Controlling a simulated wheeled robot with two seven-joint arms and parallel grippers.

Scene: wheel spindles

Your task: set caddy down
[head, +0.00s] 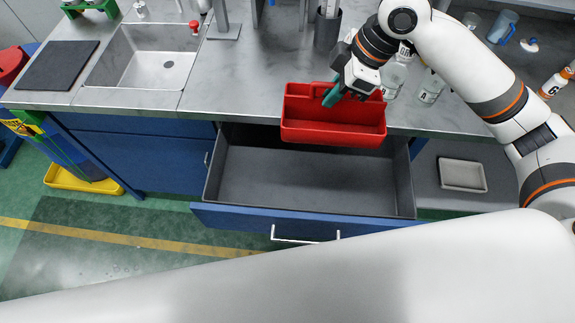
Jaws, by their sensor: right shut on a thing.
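The red caddy (334,134) is an open box at the counter's front edge, above the back of the open drawer. My right gripper (334,95) is shut on the caddy from above, at its left part; the teal fingertips show inside it. I cannot tell whether the caddy touches the counter. The open drawer (300,182) has a grey interior that looks empty, with a blue front and a metal handle. My left gripper is not in view.
The grey counter (240,80) has a sink (150,58) and a dark mat (58,65) at the left. Clear bottles (431,90) and a dark cylindrical holder (327,30) stand near the caddy. A small light tray (462,174) lies right of the drawer. A white arm link crosses the foreground.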

